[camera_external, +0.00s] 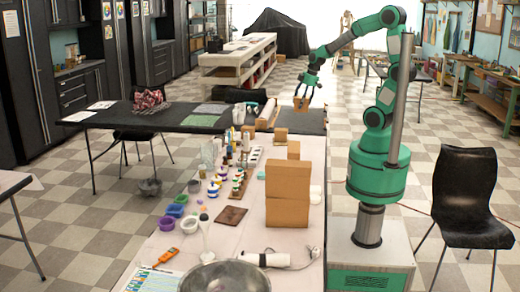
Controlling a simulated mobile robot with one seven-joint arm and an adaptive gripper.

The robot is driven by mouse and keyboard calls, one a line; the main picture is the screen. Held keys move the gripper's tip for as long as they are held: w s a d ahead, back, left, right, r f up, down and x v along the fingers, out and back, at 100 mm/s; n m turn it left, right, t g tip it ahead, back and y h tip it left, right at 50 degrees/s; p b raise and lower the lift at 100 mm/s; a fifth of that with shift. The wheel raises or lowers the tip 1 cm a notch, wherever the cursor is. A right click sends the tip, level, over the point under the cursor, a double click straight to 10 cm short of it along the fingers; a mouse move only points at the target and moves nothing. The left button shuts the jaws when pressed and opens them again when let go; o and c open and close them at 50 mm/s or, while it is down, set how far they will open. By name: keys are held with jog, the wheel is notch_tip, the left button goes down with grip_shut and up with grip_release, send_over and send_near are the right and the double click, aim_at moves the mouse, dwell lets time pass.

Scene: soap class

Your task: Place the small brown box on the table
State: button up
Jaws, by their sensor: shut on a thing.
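My gripper (304,95) is shut on a small brown box (301,104) at the end of my green arm. The box appears in front of the dark top at the far end of the long light table (165,238). Whether it touches a surface beneath it cannot be told from this view. A black folding table (205,122) stands behind the long table and reaches to the left.
A black chair (468,195) stands at the right.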

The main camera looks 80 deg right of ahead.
jog(key=w+a+r+n+y+p, duration=0.1)
jog(key=w+a+n, duration=0.1)
jog(key=w+a, duration=0.55)
jog(key=w+a+r+n+p, duration=0.15)
jog(key=w+a, duration=0.25)
jog(key=a, duration=0.6)
jog(key=w+a+r+n+y+p, duration=0.1)
jog(key=w+a+n, duration=0.2)
jog(key=w+a, duration=0.45)
jog(key=s+a+n+g+p, duration=0.1)
jog(key=s+a+n+p, duration=0.2)
jog(key=a, duration=3)
jog(key=s+a+f+n+g+y+p, duration=0.15)
jog(key=s+a, duration=0.25)
jog(key=a, duration=0.7)
jog(key=s+a+n, duration=0.3)
jog(key=s+a, duration=0.2)
jog(key=a, duration=0.6)
jog(key=s+a+f+n+p, duration=0.2)
jog(key=s+a+n, duration=0.2)
jog(key=s+a, duration=1.55)
notch_tip(320, 180, down, 26)
jog(key=shift+d+g, duration=0.2)
jog(key=shift+g, duration=0.15)
jog(key=shift+a, duration=0.15)
